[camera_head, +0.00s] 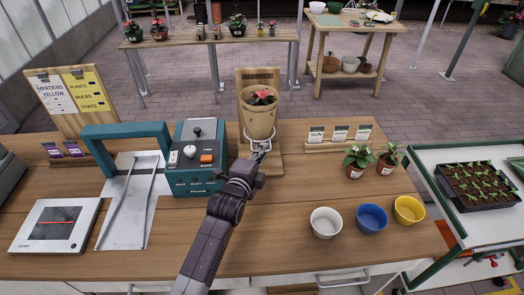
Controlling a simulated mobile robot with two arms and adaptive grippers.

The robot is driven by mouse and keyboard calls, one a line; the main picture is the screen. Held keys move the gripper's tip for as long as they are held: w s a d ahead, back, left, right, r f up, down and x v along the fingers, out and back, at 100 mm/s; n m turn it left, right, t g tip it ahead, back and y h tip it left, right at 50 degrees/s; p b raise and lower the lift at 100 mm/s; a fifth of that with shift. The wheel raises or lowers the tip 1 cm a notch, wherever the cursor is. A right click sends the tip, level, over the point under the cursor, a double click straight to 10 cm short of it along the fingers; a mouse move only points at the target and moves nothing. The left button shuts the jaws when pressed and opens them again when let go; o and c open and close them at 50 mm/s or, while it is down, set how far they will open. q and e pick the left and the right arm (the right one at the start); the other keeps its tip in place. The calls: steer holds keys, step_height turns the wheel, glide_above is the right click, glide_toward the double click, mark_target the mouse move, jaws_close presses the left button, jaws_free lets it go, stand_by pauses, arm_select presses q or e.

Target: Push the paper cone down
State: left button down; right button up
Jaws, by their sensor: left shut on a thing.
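The paper cone (257,119) is a tan, upright, pot-like sleeve, wider at its rim than at its base. A plant with red leaves or petals (263,97) shows in its open top. It stands in front of a wooden upright board (257,74). My left gripper (259,138) reaches in from the front and is shut on the lower part of the cone, with pale fingers at its left and right sides. The cone's underside is hidden behind the gripper. My right gripper is not in view.
A teal control box (197,183) stands close to the left of the cone. White, blue and yellow cups (372,218) stand at the front right. Two small flower pots (356,170) and a row of seed packets (340,134) stand to the right. The bench between is clear.

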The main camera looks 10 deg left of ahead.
arm_select(q)
step_height(320, 180, down, 8)
steer(key=b, duration=0.5)
steer(key=shift+f, duration=0.2)
steer(key=c, duration=2.1)
jaws_free()
steer(key=shift+d+r, duration=0.1)
steer(key=shift+s, duration=0.1)
steer(key=v, duration=1.2)
